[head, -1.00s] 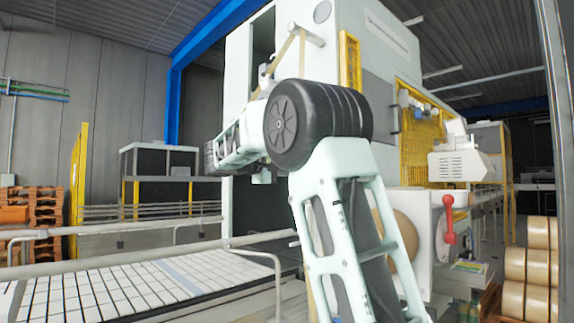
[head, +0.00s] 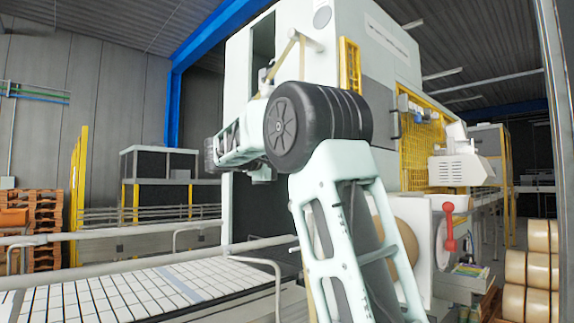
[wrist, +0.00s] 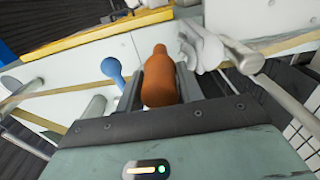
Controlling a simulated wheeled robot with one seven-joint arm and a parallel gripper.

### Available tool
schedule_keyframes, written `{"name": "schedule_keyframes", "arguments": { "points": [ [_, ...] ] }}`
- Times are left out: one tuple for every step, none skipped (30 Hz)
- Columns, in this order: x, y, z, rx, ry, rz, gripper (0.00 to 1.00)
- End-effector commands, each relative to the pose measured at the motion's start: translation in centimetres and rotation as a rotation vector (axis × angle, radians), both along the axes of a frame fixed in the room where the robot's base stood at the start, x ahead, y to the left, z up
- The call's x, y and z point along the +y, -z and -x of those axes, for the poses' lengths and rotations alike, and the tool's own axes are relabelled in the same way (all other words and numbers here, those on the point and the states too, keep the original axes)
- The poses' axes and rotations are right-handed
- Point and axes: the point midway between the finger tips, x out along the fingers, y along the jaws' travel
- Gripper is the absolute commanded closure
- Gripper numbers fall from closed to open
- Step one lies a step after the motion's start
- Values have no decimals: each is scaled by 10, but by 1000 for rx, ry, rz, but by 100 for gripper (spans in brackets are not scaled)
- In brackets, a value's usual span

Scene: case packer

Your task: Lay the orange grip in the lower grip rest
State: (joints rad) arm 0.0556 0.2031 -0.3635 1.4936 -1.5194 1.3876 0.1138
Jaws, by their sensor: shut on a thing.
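The orange grip (wrist: 160,80) is between the two dark fingers of my gripper (wrist: 160,88) in the wrist view. My gripper is shut on it, and its narrow end points toward the top of the picture. Pale machine panels lie beyond it, with a tan strip across them. A blue knobbed piece (wrist: 115,72) is left of the fingers, apart from the grip. A light grey lumpy part (wrist: 204,48) is close to the right finger. I cannot tell which part is the lower grip rest. In the head view my own arm hides the orange grip.
The tall white machine (head: 385,60) stands behind my arm. A red-handled lever (head: 449,228) is at its right. A railed conveyor (head: 110,295) runs along the lower left. A metal rod (wrist: 245,58) is right of my gripper. Tan rolls (head: 530,268) are stacked at the right.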

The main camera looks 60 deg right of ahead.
Motion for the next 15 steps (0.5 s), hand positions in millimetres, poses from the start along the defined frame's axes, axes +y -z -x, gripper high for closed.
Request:
{"name": "schedule_keyframes", "arguments": {
  "points": [
    [0, -3, 0, -1, 0, 0, 100],
    [0, -3, 0, -1, 0, 1, 100],
    [0, -4, 0, -1, 0, 1, 100],
    [0, -4, 0, -1, 0, 1, 100],
    [0, -4, 0, -1, 0, 1, 100],
    [0, -3, 0, -1, 0, 1, 100],
    [0, -3, 0, -1, 0, 1, 100],
    [0, -3, 0, -1, 0, 1, 100],
    [0, -3, 0, -1, 0, 1, 100],
    [0, -3, 0, -1, 0, 1, 100],
    [1, -3, 0, -1, -1, 1, 100],
    [2, -3, -1, -1, -1, 1, 100],
    [3, -3, -1, -2, -1, 1, 100],
    [5, -3, -2, -2, -2, 1, 100],
    [8, -3, -3, -2, -2, 1, 100]
  ]
}}
